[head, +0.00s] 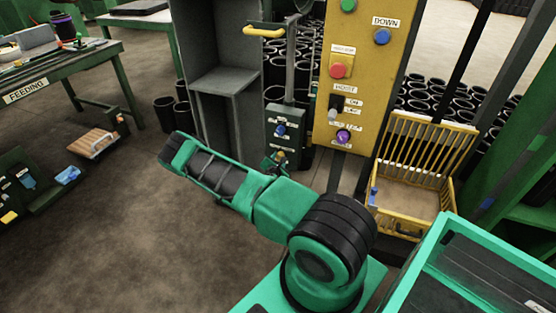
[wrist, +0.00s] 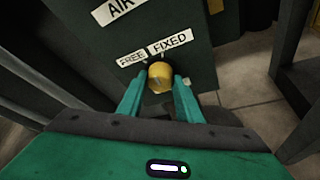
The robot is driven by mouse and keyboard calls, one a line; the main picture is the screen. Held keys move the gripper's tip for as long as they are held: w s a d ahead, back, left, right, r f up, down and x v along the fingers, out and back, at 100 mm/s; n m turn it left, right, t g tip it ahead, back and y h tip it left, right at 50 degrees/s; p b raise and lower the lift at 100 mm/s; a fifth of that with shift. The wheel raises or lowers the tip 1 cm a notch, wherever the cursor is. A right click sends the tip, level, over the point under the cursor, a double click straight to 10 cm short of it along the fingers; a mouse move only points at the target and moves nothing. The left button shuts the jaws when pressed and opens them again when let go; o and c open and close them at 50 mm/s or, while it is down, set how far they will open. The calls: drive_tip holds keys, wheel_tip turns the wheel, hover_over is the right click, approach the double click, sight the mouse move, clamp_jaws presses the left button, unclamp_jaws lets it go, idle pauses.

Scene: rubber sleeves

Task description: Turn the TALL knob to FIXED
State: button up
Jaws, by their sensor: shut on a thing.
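A yellow knob (wrist: 160,76) sits on a dark green panel (wrist: 190,70) in the wrist view, below a FREE label (wrist: 131,59) and a FIXED label (wrist: 169,43). My gripper (wrist: 158,84) has one green finger on each side of the knob and is shut on it. I cannot clearly tell which label the knob points at. In the head view my gripper (head: 274,163) reaches the lower front of the small dark green control box (head: 285,117), where the yellow knob is small and partly hidden. No TALL label is readable.
A blue knob (head: 281,130) is on the same box, above the yellow one. A yellow hoist panel (head: 350,70) with buttons and a purple knob (head: 343,136) stands to the right. A yellow wire basket (head: 408,209) is beside it. Open floor lies to the left.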

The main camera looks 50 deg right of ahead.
drive_tip(key=m+t, duration=0.1)
drive_tip(key=m, duration=0.1)
drive_tip(key=m+t, duration=0.1)
drive_tip(key=shift+w+a+f+t, duration=0.1)
drive_tip(key=shift+w+a+t, duration=0.1)
drive_tip(key=shift+w+t, duration=0.1)
drive_tip(key=shift+m, duration=0.4)
drive_tip(key=shift+s, duration=0.1)
drive_tip(key=o, duration=1)
drive_tip(key=shift+d, duration=0.1)
drive_tip(key=shift+s, duration=0.1)
drive_tip(key=shift+s, duration=0.1)
